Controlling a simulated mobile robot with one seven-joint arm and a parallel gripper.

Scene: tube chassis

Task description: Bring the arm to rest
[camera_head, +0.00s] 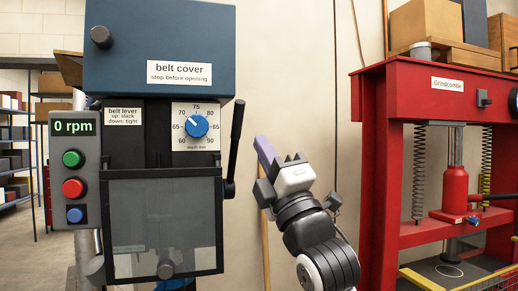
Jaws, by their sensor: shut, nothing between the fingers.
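My gripper (294,160) is in the middle of the head view, in front of the pale wall. It points up and a little to the left, with my arm reaching up from the bottom edge below it. Its fingers are small and dark at this distance; they are shut with nothing between them. The gripper is in the gap between the drill machine (159,45) on the left and the red press (371,160) on the right. In the picture it overlaps neither one.
The machine's dark lever (235,140) sticks up left of my gripper. Boxes (425,22) stand on the press.

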